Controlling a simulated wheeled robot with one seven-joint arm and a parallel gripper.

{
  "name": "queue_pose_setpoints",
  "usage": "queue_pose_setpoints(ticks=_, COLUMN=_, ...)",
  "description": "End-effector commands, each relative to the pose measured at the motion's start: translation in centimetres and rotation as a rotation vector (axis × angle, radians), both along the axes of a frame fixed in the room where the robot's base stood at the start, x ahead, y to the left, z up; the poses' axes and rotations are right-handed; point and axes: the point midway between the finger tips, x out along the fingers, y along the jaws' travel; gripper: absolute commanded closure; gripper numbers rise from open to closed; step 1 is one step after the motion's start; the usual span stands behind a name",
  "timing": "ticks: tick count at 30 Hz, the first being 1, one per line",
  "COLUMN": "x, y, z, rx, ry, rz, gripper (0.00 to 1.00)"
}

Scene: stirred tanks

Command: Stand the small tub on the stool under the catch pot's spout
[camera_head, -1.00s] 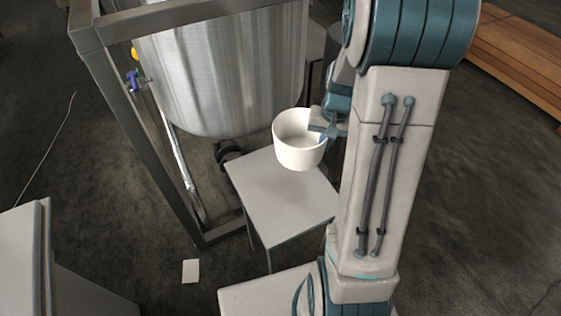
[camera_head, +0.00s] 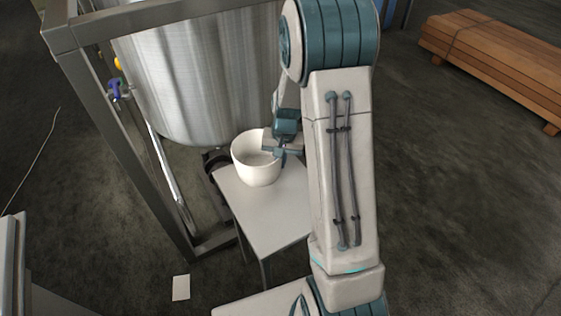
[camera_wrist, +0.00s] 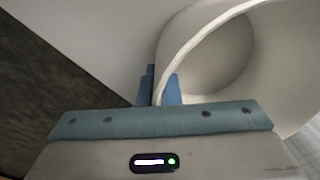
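The small tub (camera_head: 257,172) is a white, round, open bowl, upright and looking empty. My gripper (camera_head: 277,150) is shut on its right rim; in the wrist view the blue fingers (camera_wrist: 166,88) pinch the rim of the tub (camera_wrist: 185,45). The tub is over the far end of the pale square-topped stool (camera_head: 268,212); I cannot tell whether it touches the top. A large steel vessel (camera_head: 205,80) hangs in a frame just behind and left of it. A dark fitting (camera_head: 214,160) shows under the vessel, partly hidden by the tub; a spout opening cannot be made out.
The grey metal frame (camera_head: 120,135) stands left of the stool, close to it. A pale cabinet edge (camera_head: 12,262) is at lower left. A paper sheet (camera_head: 181,287) lies on the floor. Stacked timber (camera_head: 495,60) lies at upper right, with open floor before it.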

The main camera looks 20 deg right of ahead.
Motion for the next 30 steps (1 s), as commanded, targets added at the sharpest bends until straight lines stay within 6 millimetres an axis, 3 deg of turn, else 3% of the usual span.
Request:
queue_pose_setpoints(ticks=8, x=0.0, y=0.0, z=-0.3, rx=0.000, ry=-0.001, rz=0.000, gripper=1.00)
queue_pose_setpoints(ticks=9, x=0.0, y=0.0, z=-0.2, rx=0.000, ry=0.000, rz=0.000, gripper=0.86)
queue_pose_setpoints(ticks=10, x=0.0, y=0.0, z=-0.2, rx=0.000, ry=0.000, rz=0.001, gripper=0.77)
queue_pose_setpoints(ticks=11, x=0.0, y=0.0, z=-0.2, rx=0.000, ry=0.000, rz=0.001, gripper=0.75)
queue_pose_setpoints(ticks=20, x=0.0, y=0.0, z=0.1, rx=0.000, ry=0.000, rz=0.001, gripper=0.75)
queue_pose_setpoints(ticks=23, x=0.0, y=-0.1, z=1.0, rx=0.000, ry=-0.002, rz=0.001, gripper=0.75)
queue_pose_setpoints(ticks=30, x=-0.1, y=-0.4, z=6.0, rx=-0.001, ry=-0.005, rz=0.001, gripper=0.75)
